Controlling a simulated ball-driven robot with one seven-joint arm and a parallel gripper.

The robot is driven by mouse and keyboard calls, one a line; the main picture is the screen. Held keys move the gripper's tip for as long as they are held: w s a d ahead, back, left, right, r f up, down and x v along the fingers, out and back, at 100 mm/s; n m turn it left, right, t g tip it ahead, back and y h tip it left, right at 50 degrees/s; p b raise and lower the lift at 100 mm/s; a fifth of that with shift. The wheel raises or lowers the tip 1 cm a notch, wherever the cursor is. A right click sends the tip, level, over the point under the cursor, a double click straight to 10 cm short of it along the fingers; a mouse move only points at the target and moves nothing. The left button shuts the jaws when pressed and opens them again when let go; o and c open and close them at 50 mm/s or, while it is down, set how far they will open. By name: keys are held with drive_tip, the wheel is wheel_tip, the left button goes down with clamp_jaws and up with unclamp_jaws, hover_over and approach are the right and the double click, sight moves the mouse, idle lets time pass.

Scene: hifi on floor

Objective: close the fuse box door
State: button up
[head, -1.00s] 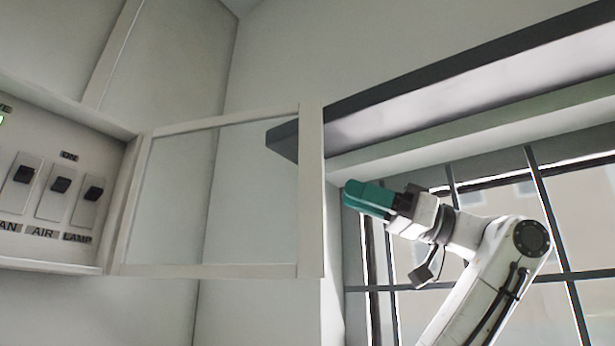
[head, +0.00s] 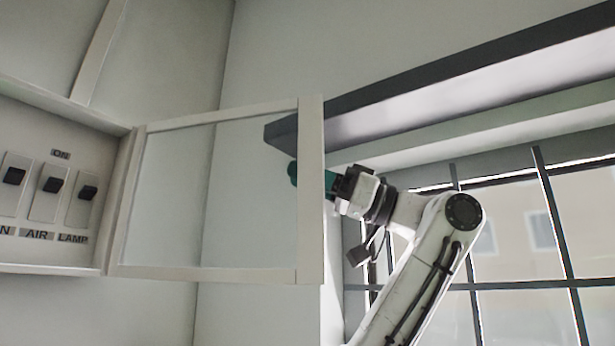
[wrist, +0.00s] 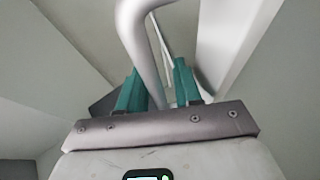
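The fuse box (head: 60,268) is at the left of the head view, with its switches showing. Its door (head: 311,190), a pale frame around a clear pane, stands open to the right. My gripper (head: 294,174) is at the door's outer edge; its teal tip shows through the pane, behind the frame, and the frame hides part of it. In the wrist view my gripper (wrist: 157,70) has its two teal fingers apart. A pale rounded bar (wrist: 138,35) runs down the picture and appears between them; I cannot tell whether they touch it.
A dark-edged shelf or ledge (head: 450,85) runs above my gripper, close to it. A barred window (head: 520,235) is at the right behind my arm. Plain wall (head: 265,50) lies behind the door.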

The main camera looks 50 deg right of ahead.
clamp_jaws()
idle(0.4)
